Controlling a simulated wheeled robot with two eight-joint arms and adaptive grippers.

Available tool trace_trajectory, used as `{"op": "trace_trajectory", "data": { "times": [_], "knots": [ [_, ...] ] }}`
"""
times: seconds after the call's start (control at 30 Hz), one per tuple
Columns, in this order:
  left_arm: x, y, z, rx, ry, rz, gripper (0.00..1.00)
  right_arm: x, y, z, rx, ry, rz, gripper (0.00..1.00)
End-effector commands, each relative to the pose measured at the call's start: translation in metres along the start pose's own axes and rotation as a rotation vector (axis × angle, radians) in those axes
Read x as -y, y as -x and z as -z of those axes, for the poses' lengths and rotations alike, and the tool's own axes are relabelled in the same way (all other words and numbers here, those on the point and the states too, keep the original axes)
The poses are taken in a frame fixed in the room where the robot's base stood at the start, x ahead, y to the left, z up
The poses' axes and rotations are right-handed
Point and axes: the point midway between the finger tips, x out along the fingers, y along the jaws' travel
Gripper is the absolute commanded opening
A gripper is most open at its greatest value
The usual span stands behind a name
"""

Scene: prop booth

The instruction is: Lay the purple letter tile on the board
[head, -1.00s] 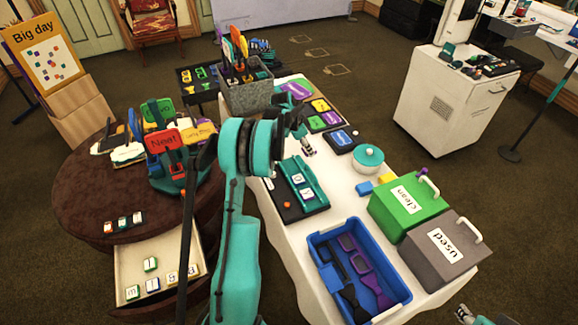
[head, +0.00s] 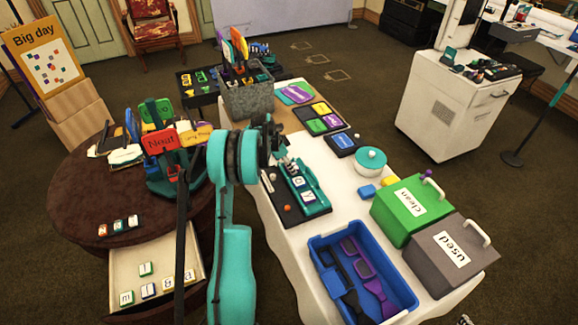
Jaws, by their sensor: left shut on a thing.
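The dark board (head: 288,211) with a teal rack (head: 317,208) lies on the white table. White letter tiles (head: 298,183) sit in the rack. My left gripper (head: 290,166) is over the far end of the board, close to the rack. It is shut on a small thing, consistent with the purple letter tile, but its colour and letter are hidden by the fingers. I cannot tell whether it touches the board. A bit of my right gripper (head: 466,320) shows at the bottom right edge; its jaws are cut off.
A blue bin (head: 318,277), green box (head: 396,216) and grey box (head: 432,270) stand in front and right of the board. A round dark table (head: 80,205) with an open drawer (head: 118,262) holding several tiles is left.

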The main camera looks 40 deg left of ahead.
Motion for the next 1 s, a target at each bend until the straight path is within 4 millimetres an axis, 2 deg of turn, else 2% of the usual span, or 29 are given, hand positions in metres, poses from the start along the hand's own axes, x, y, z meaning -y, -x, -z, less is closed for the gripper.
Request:
{"op": "trace_trajectory", "data": {
  "times": [0.13, 0.17, 0.2, 0.23, 0.5, 0.63, 0.77, 1.0],
  "knots": [
    [0.0, -0.004, -0.002, 0.0, 0.0, 0.0, 0.17, 0.0, -0.003, -0.002, 0.0, 0.0, 0.0, 0.4],
    [0.0, -0.004, -0.001, 0.0, 0.0, 0.0, 0.48, 0.0, -0.003, -0.002, 0.0, 0.0, 0.0, 0.4],
    [0.0, -0.003, -0.001, 0.0, 0.0, 0.0, 0.59, 0.0, -0.002, -0.002, 0.0, 0.0, 0.0, 0.4],
    [0.0, -0.003, -0.001, 0.0, 0.0, 0.0, 0.61, 0.0, -0.002, -0.002, 0.0, 0.0, 0.0, 0.4],
    [0.0, -0.003, -0.001, 0.0, 0.0, 0.0, 0.61, 0.0, -0.002, -0.001, 0.0, 0.0, 0.0, 0.4],
    [0.0, 0.006, 0.001, 0.0, 0.001, 0.0, 0.61, 0.0, 0.002, 0.002, 0.0, 0.0, 0.0, 0.4],
    [0.0, 0.03, 0.001, 0.0, 0.002, 0.001, 0.61, 0.0, 0.009, 0.006, 0.0, 0.0, 0.0, 0.4],
    [0.0, 0.084, 0.001, 0.0, 0.002, 0.0, 0.61, 0.0, 0.021, 0.015, 0.0, 0.0, 0.0, 0.4]
  ]
}}
